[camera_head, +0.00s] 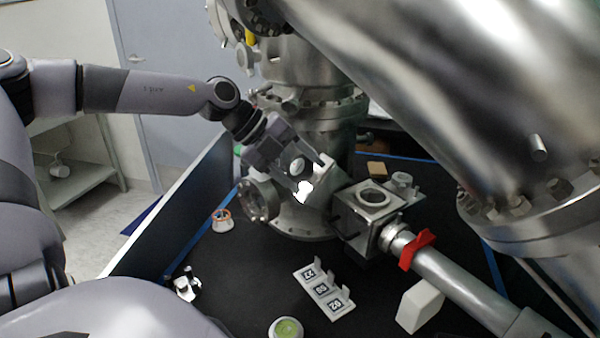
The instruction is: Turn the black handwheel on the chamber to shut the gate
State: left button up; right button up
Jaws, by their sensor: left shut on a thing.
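The steel chamber cube (370,222) stands right of centre, with a round port on top. A dark part, which looks like the black handwheel (338,216), shows at the cube's left side and is mostly hidden behind my gripper. My left gripper (320,185) reaches in from the left, tilted downward, its fingers at the cube's upper left. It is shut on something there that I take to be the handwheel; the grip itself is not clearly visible. Whether the gate is open or shut cannot be seen. My right gripper is not in view.
A red handle (417,250) sits on the tube right of the cube. A large steel cylinder (440,90) fills the upper right. A tagged white holder (323,290), a white block (420,305) and a round green-topped item (286,329) lie in front.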

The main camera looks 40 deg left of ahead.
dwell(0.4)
pick_arm(q)
jog(key=o, duration=1)
jog(key=shift+v, duration=3.6)
jog(key=shift+d, duration=0.1)
